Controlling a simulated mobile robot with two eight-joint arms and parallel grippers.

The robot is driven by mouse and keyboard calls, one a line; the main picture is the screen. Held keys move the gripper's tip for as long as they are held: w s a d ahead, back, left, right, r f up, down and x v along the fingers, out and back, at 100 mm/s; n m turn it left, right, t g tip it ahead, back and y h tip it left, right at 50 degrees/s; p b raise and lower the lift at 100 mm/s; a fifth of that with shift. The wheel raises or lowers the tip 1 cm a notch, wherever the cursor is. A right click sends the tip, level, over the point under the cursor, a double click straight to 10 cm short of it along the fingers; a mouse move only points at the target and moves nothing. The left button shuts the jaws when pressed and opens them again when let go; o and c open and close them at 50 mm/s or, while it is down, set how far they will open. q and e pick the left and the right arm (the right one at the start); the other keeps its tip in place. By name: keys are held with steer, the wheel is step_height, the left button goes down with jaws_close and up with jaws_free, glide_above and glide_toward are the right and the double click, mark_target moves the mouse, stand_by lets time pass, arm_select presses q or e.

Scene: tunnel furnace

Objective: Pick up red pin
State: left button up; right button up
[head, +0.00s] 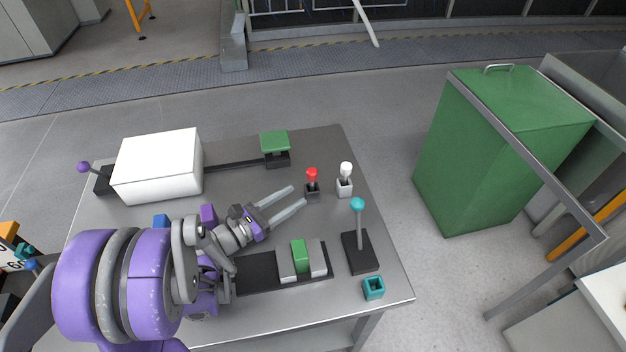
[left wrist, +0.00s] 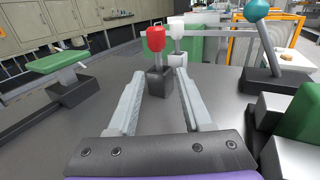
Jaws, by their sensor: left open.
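The red pin (head: 311,174) stands upright in a small dark grey block on the table; only its red head and a short grey stem show above the block. It also shows in the left wrist view (left wrist: 156,38), straight ahead between the fingers. My left gripper (head: 298,196) is open, its two pale fingers pointing at the pin's block from the left. In the left wrist view the fingertips (left wrist: 159,74) are on either side of the block, below the red head. I cannot tell whether they touch it. My right gripper is not in view.
A white pin (head: 346,169) in a light block stands just right of the red pin. A teal-knobbed lever (head: 358,229) stands nearer the front. A green-topped block (head: 275,143) is behind, and a white box (head: 158,165) sits at left. The table's right edge is close.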

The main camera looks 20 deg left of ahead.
mark_target(310, 185)
arm_select(q)
steer(key=x, duration=0.7)
steer(key=shift+w, duration=0.15)
steer(key=shift+r, duration=0.1)
jaws_close()
